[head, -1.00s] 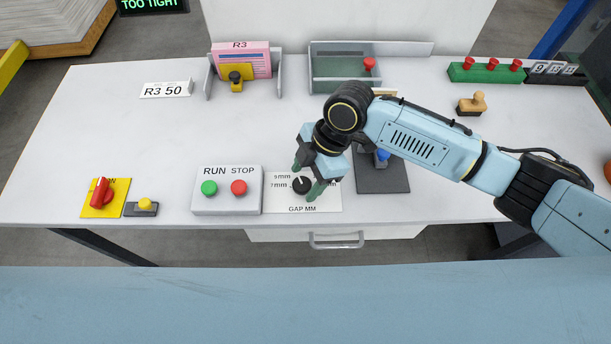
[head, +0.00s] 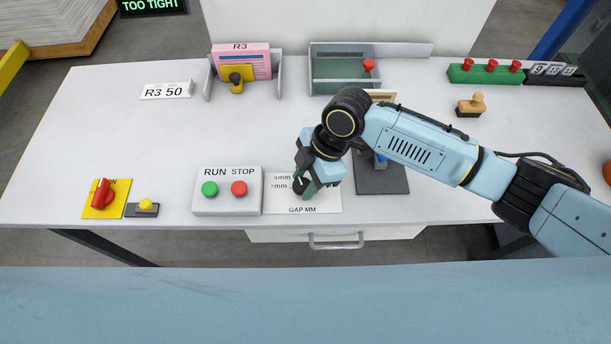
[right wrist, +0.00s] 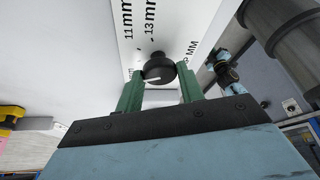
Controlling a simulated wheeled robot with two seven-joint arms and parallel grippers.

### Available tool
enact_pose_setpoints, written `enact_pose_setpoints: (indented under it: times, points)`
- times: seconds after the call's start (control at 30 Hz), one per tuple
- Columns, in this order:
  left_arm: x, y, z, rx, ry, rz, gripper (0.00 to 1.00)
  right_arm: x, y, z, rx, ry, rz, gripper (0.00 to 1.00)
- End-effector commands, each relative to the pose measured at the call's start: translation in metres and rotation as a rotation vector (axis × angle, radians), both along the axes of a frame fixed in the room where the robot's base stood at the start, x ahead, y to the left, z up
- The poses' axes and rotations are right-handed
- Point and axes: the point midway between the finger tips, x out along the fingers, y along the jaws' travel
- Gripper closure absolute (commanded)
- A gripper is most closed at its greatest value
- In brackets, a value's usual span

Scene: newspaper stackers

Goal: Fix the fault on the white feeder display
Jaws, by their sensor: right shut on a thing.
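The display (head: 152,5) at the top left edge reads "TOO TIGHT" in green letters. The white GAP MM plate (head: 325,203) lies on the table with a black dial knob (head: 297,187) on it. My right gripper (head: 303,184) is over the plate and shut on the knob. In the right wrist view the green fingers (right wrist: 160,82) stand on both sides of the knob (right wrist: 159,67), which has a white pointer line. The marks 11 mm and 13 mm show there; the other marks are partly hidden. My left gripper is not in view.
Left of the plate is a RUN STOP box (head: 227,204) with green and red buttons. A red switch (head: 101,193) and a yellow button (head: 146,205) sit further left. Behind stand a pink R3 stack (head: 255,64) and a green-floored tray (head: 335,75). The left middle table is clear.

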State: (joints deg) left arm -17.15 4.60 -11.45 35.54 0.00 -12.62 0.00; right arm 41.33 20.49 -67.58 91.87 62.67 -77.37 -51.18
Motion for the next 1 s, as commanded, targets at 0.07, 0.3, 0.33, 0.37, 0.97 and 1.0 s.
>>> enact_pose_setpoints:
  times: [0.07,0.3,0.33,0.37,0.97,1.0]
  points:
    - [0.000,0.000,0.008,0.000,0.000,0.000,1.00,-0.001,0.000,0.003,0.000,0.002,-0.031,0.85]
    - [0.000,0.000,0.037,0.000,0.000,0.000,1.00,-0.003,0.000,0.005,0.001,0.004,-0.189,0.85]
    - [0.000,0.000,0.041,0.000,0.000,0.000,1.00,-0.003,-0.001,0.006,0.000,0.003,-0.213,0.85]
    - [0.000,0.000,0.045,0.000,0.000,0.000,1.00,-0.003,0.000,0.006,0.001,0.004,-0.240,0.85]
    - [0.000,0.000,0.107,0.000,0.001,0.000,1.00,-0.005,0.000,0.004,0.001,0.001,-0.674,0.85]
    - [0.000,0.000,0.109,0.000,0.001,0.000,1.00,-0.006,0.000,0.003,0.000,0.002,-0.690,0.85]
